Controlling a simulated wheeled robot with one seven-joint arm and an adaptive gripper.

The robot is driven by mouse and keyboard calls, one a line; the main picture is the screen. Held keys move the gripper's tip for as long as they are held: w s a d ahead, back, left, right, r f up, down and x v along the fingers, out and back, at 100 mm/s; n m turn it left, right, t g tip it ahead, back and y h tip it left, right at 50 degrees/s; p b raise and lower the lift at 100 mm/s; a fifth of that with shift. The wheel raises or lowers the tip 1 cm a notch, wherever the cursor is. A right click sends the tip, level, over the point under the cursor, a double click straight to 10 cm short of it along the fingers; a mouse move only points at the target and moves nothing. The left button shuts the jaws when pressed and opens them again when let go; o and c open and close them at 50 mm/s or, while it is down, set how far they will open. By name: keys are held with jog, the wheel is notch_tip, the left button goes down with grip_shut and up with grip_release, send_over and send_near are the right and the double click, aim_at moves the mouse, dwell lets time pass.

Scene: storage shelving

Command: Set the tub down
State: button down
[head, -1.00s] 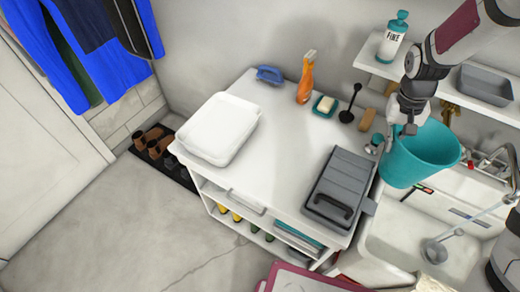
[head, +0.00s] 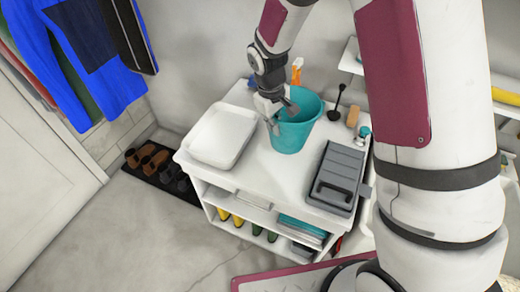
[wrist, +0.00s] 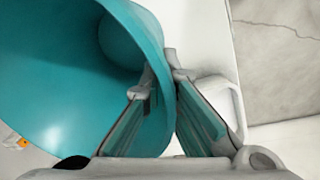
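The teal tub (head: 292,135), shaped like a bucket, is upright over the middle of the white table top (head: 262,172), between a white basin and a grey case. I cannot tell whether its base touches the table. My gripper (head: 282,112) is at its left rim. In the wrist view, my gripper (wrist: 164,78) has one finger inside the tub (wrist: 60,70) and one outside, shut on its wall.
The white basin (head: 221,137) stands close left of the tub. The grey case (head: 337,180) lies to its right. An orange bottle (head: 297,70) is partly hidden behind the tub.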

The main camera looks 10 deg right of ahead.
notch_tip(320, 180, down, 10)
jog(key=shift+a+r+p, duration=0.2)
jog(key=shift+p, duration=0.25)
jog(key=shift+f, duration=0.1)
jog(key=c, duration=1.8)
grip_release()
